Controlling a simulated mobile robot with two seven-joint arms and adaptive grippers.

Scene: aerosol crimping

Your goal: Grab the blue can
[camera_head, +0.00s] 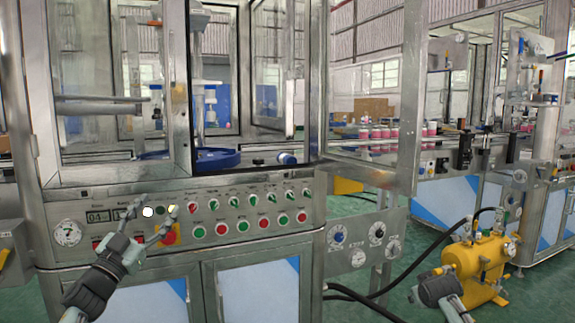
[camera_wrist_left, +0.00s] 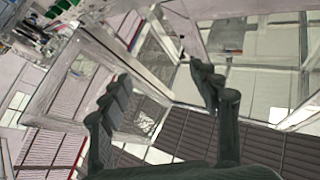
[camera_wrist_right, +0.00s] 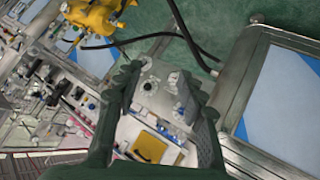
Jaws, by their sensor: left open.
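A small blue and white can (camera_head: 286,158) lies on its side inside the machine's open front, to the right of a round blue tray (camera_head: 215,158). My left gripper (camera_head: 155,222) is in front of the control panel, below and to the left of the can. Its fingers are spread and empty, as the left wrist view (camera_wrist_left: 162,78) also shows. My right gripper (camera_wrist_right: 160,85) shows with its fingers apart and nothing between them. In the head view only part of my right arm shows, at the lower right. Neither wrist view clearly shows the can.
The control panel (camera_head: 243,225) has rows of green and red buttons. An open glazed door (camera_head: 362,165) stands right of the machine opening. Several pink and white cans (camera_head: 378,132) stand further back. A yellow compressor (camera_head: 478,265) with black hoses is on the green floor at the right.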

